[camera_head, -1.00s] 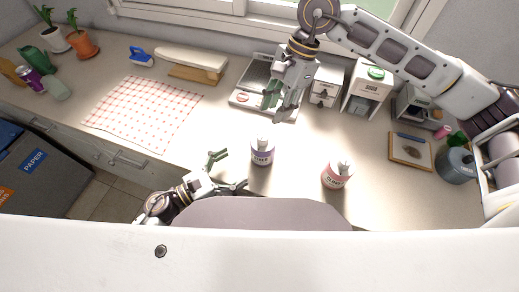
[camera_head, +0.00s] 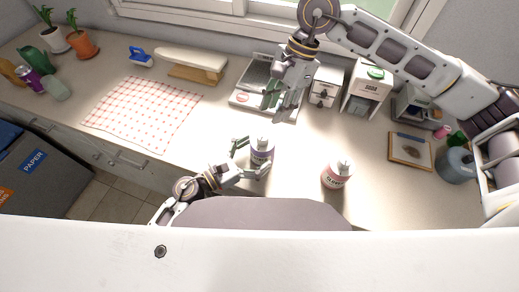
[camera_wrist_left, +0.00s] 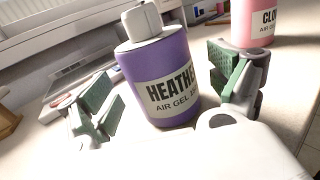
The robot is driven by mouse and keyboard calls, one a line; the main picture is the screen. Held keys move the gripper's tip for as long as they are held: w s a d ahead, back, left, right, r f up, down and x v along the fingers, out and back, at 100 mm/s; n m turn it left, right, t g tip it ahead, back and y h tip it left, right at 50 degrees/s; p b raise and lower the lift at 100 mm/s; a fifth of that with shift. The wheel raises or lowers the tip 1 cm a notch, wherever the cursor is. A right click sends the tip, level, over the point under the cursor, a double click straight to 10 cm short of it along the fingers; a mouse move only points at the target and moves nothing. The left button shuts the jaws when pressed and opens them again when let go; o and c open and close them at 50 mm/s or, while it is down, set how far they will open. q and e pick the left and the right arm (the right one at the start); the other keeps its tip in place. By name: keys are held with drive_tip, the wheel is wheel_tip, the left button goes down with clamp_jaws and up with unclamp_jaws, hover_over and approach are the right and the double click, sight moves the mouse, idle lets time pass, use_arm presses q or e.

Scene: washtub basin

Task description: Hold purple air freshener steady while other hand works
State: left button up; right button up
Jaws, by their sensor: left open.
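The purple air freshener (camera_head: 262,150) stands upright on the counter, with a white cap and a label reading HEATHER in the left wrist view (camera_wrist_left: 165,85). My left gripper (camera_head: 250,157) is open, with one finger on each side of the bottle. In the left wrist view its green-padded fingers flank the bottle, with a visible gap on the left; contact on the right is unclear. My right gripper (camera_head: 276,104) hangs above the counter near the grey tray, apart from the bottle; its finger opening is unclear.
A pink air freshener (camera_head: 336,175) stands to the right of the purple one. A grey tray (camera_head: 250,98) and white boxes (camera_head: 325,86) stand behind. A checked cloth (camera_head: 143,112) lies left. The counter between cloth and bottle is mostly clear.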

use_arm(q)
drive_tip(key=shift+x, duration=0.8)
drive_tip(key=c, duration=1.3)
drive_tip(key=shift+o, duration=0.2)
